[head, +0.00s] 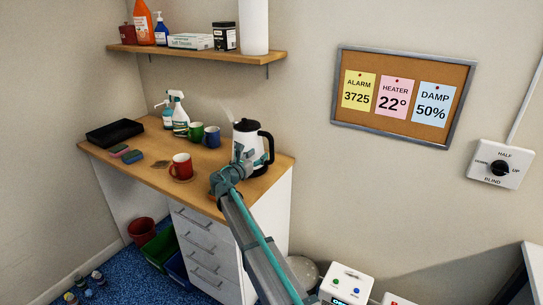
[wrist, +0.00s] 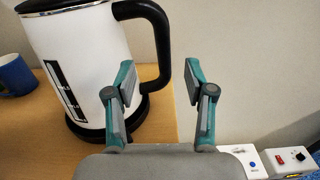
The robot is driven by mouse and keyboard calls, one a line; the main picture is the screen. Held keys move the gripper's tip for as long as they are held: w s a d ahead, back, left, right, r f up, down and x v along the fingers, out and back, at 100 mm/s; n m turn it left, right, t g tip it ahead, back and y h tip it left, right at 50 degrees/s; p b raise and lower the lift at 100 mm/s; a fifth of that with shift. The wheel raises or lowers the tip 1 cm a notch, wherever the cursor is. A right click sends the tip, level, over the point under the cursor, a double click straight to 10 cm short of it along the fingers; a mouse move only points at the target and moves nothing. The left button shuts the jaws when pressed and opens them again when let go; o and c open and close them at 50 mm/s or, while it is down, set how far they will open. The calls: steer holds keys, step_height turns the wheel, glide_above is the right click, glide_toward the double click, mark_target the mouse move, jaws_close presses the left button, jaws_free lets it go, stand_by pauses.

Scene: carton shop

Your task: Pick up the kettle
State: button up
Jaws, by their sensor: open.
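The kettle (head: 246,143) is white with a black lid, handle and base, and stands upright on the wooden desk (head: 212,200) near its right end. Steam rises from it in the head view. In the wrist view the kettle (wrist: 80,60) fills the upper left, with its black handle (wrist: 163,50) to its right. My gripper (wrist: 160,82) is open, its two teal fingers apart. The lower part of the handle shows near the left finger, towards the gap between the fingers. I cannot tell whether they touch. In the head view my gripper (head: 240,160) partly hides the kettle's front.
A red mug (head: 181,167), a green mug (head: 196,133) and a blue mug (head: 212,137) stand left of the kettle. Spray bottles (head: 179,115) and a black tray (head: 115,132) are further left. A shelf (head: 200,54) hangs above. The wall is close behind.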

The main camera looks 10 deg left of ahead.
mark_target(270, 146)
steer(key=shift+p+x, duration=2)
steer(key=shift+x, duration=3.1)
steer(key=shift+s+d, duration=0.1)
jaws_close()
